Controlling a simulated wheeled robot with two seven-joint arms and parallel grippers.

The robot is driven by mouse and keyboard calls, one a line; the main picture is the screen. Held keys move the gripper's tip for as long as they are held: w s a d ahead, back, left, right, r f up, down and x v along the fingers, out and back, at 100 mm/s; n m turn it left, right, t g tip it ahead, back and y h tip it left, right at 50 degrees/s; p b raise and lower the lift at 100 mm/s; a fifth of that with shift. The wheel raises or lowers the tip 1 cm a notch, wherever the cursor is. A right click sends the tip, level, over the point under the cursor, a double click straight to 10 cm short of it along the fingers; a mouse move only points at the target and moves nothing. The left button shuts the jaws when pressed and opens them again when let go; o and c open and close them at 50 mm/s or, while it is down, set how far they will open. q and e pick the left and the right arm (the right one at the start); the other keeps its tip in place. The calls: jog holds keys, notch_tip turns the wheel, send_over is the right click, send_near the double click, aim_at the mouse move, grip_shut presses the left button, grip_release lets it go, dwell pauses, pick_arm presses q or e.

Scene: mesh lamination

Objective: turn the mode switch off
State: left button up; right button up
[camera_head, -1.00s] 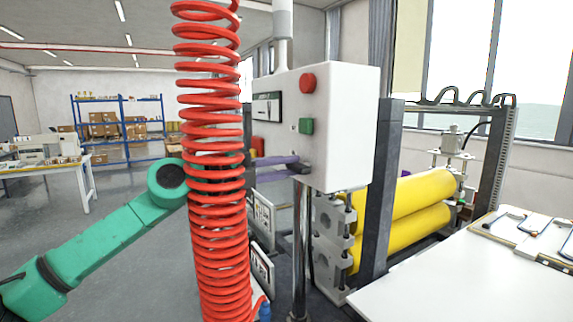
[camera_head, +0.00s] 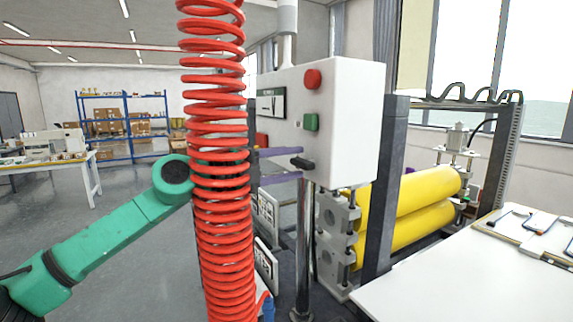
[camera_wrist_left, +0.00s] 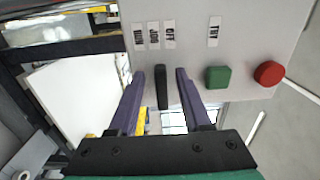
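The mode switch (camera_head: 302,163) is a black bar-shaped handle low on the front of the white control box (camera_head: 345,120). It also shows in the left wrist view (camera_wrist_left: 161,88), below a row of labels including RUN, JOG and OFF. Its bar points up toward the JOG and OFF labels; I cannot tell which one it is set to. My left gripper (camera_head: 298,164) has its purple fingers open, one above and one below the handle in the head view. In the left wrist view the fingers (camera_wrist_left: 160,74) stand on either side of the bar, with gaps. My right gripper is out of view.
A red button (camera_head: 312,79) and a green button (camera_head: 311,122) sit above the switch. A red coiled hose (camera_head: 218,120) hangs in front of my left wrist and hides part of it. Yellow rollers (camera_head: 425,188) and a white table (camera_head: 450,275) are at the right.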

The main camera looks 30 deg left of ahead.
pick_arm(q)
jog(key=shift+s+a+f+b, duration=0.1)
jog(key=shift+f+b, duration=0.05)
jog(key=shift+b, duration=0.15)
jog(key=b+v, duration=1.3)
jog(key=v, duration=0.1)
jog(key=shift+s+a, duration=0.1)
jog(key=shift+a, duration=0.05)
